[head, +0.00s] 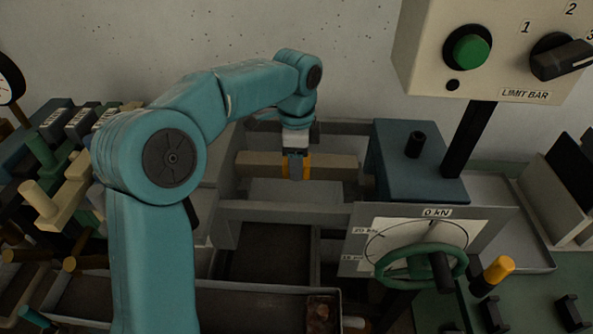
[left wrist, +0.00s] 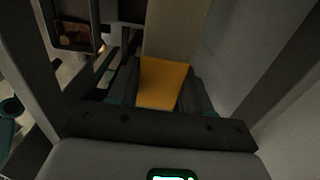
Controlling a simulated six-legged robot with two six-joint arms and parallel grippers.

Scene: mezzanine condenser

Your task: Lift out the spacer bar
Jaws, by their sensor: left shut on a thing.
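The spacer bar (head: 335,167) is a long tan bar with a yellow band around its middle. In the head view it lies level across the grey frame of the press, behind a grey block (head: 296,191). My left gripper (head: 296,166) reaches down from above and is shut on the bar at the yellow band. In the left wrist view the bar (left wrist: 172,28) runs away from the camera, with its yellow band (left wrist: 163,83) between the dark fingers. I cannot tell whether the bar's underside touches anything. My right gripper is in neither view.
A blue block (head: 410,165) stands close to the bar's right end. A dial plate reading 0 kN with a green handwheel (head: 422,264) is in front at right. A control box (head: 495,45) hangs at upper right. Handled tools (head: 45,200) crowd the left.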

